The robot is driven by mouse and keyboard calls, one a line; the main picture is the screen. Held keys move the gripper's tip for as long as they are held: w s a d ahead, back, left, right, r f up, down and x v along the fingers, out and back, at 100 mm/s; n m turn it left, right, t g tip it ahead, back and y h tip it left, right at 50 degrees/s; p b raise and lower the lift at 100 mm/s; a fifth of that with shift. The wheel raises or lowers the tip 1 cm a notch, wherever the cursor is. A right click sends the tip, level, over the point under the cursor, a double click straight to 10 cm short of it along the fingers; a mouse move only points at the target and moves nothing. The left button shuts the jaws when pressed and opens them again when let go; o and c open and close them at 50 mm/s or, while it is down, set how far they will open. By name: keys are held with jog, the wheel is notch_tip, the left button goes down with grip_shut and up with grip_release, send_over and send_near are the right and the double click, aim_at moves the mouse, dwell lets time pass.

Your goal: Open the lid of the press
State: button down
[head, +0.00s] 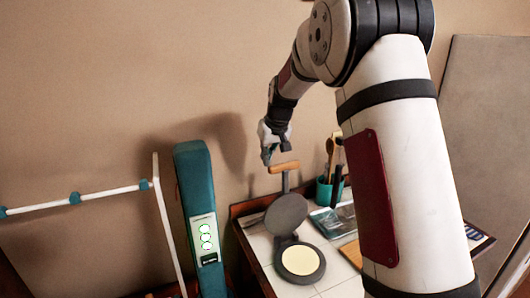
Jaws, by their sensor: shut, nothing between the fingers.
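The press stands on the white tiled counter (265,247). Its round grey lid (286,214) is raised, tilted up behind the base. The base (300,261) shows a pale cream round plate facing up. The lid's handle (284,167) is a wooden bar at the top of a dark stem, above the lid. My gripper (267,158) is shut and empty, just above and left of the handle in the picture. I cannot tell whether its fingertips touch the handle.
A teal cup (323,193) with utensils stands right of the press, by a teal flat item (335,221) and a wooden board (352,253). A tall teal unit (196,180) with green lights and a white rail (95,195) are left. The wall is close behind.

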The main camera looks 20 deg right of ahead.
jog(key=shift+s, duration=0.3)
jog(key=shift+r, duration=0.15)
